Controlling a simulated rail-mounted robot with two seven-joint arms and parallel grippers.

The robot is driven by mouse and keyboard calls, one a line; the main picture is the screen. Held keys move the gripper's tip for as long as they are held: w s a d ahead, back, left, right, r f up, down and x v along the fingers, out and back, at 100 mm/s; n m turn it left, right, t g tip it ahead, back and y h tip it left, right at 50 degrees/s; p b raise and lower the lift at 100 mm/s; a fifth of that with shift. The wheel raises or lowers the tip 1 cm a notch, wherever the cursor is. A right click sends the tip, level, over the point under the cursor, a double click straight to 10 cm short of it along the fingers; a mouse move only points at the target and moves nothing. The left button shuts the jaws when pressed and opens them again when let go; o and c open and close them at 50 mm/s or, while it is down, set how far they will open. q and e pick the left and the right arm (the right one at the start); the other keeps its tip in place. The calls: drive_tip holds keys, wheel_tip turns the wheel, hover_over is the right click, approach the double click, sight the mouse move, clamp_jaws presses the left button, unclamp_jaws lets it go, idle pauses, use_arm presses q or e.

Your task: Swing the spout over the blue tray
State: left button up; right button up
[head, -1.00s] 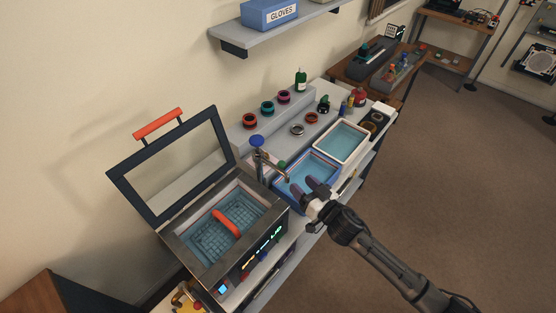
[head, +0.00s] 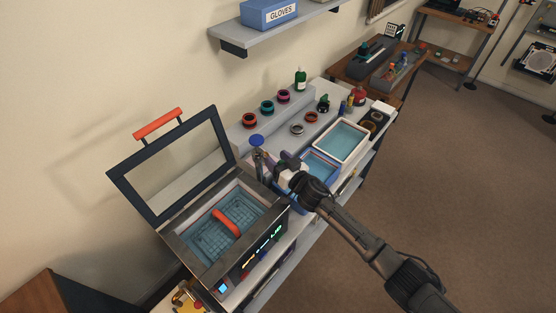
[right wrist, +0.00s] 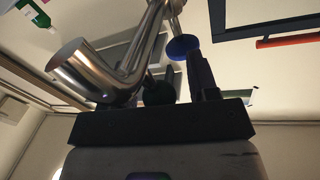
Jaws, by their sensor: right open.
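The metal spout (head: 258,156) stands behind the ultrasonic cleaner, with a blue knob (head: 257,141) on top. In the head view my right gripper hides most of its outlet. The right wrist view shows the bent, shiny spout tube (right wrist: 100,75) close up at the left and the blue knob (right wrist: 182,46) beyond. My right gripper (head: 277,162) is open beside the spout; whether it touches is unclear. The blue tray (head: 330,161), holding liquid, lies right of the spout, partly hidden by my right gripper and arm. My left gripper is not in view.
The cleaner (head: 180,242) has its lid (head: 131,197) raised and a basket with a red handle (head: 226,222) inside. A white tray (head: 341,141) stands beyond the blue tray. Rings and a green bottle (head: 300,80) stand along the wall.

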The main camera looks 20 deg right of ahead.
drive_tip(key=shift+c, duration=0.4)
clamp_jaws()
